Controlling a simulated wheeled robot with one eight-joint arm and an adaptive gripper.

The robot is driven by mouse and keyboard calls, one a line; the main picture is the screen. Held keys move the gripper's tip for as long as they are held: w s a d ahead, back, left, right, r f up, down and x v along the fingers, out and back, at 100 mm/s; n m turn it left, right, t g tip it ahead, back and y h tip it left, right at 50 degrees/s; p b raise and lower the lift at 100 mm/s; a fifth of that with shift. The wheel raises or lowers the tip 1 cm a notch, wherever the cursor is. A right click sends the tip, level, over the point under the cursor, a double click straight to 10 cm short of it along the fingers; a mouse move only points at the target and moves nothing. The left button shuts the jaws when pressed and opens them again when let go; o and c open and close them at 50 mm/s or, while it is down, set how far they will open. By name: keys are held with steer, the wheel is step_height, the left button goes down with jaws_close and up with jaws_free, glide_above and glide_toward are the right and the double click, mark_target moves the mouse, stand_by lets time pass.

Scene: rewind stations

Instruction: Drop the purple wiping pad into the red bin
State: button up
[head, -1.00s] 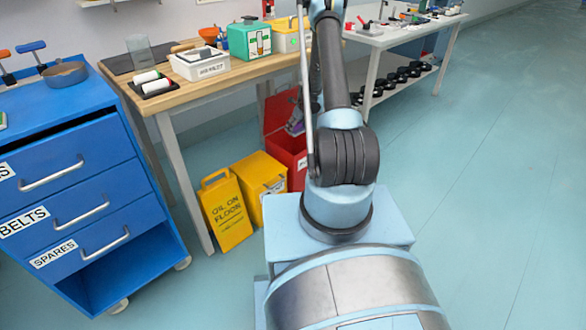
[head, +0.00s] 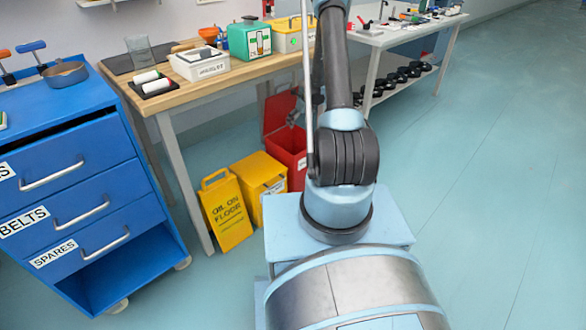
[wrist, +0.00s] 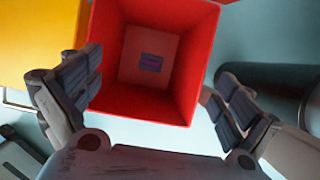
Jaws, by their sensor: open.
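The red bin (head: 286,146) stands open on the floor under the wooden bench, partly hidden by my arm in the head view. In the wrist view I look down into the red bin (wrist: 197,95). A small purple pad with a dark edge (wrist: 151,62) lies on the bin's floor. My gripper (wrist: 152,98) is open and empty above the bin's near edge, one finger at each side of the opening. In the head view my gripper (head: 296,116) is small and mostly hidden.
A yellow bin (head: 262,184) stands left of the red bin, with a yellow "OIL ON FLOOR" sign (head: 227,210) before it. A wooden bench (head: 200,88) is above. A blue drawer cabinet (head: 85,190) stands at left. The floor at right is clear.

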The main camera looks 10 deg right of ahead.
steer(key=v, duration=0.6)
steer(key=shift+r, duration=0.25)
steer(key=shift+s+d, duration=0.1)
steer(key=shift+s, duration=0.1)
